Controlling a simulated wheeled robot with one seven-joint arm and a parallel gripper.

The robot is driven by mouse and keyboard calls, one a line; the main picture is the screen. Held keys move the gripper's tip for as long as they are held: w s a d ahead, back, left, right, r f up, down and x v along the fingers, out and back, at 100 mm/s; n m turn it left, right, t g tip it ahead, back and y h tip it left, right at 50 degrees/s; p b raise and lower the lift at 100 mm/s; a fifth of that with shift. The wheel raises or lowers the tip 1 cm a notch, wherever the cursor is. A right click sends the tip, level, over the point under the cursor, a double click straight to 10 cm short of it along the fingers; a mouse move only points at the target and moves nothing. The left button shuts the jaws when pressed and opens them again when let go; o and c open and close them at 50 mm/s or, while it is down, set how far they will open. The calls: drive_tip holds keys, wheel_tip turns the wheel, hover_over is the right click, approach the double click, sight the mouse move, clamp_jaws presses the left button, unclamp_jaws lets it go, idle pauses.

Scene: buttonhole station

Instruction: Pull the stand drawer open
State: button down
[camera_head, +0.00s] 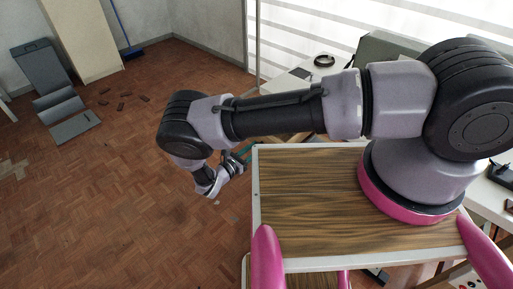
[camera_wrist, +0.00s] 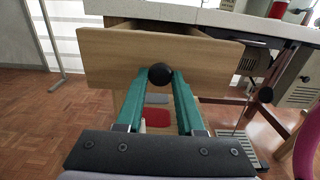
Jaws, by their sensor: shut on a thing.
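The stand drawer has a light wooden front (camera_wrist: 108,62) and fills the upper middle of the wrist view. A round black knob (camera_wrist: 160,73) sits near the middle of that front. The drawer stands out from under a white tabletop (camera_wrist: 190,13), and part of its side walls and dark inside shows above the front. My gripper (camera_wrist: 160,84) has its two teal fingers shut on the knob, one at each side. In the head view my gripper (camera_head: 238,162) is low beside my platform's left edge; the drawer is hidden there.
A metal pole (camera_wrist: 50,40) stands at left. In the head view a grey folded piece (camera_head: 58,100) lies far left; the parquet floor (camera_head: 130,190) at left is mostly clear.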

drive_tip(key=c, duration=0.5)
unclamp_jaws()
drive_tip(key=v, duration=1)
drive_tip(key=shift+s+a, duration=0.25)
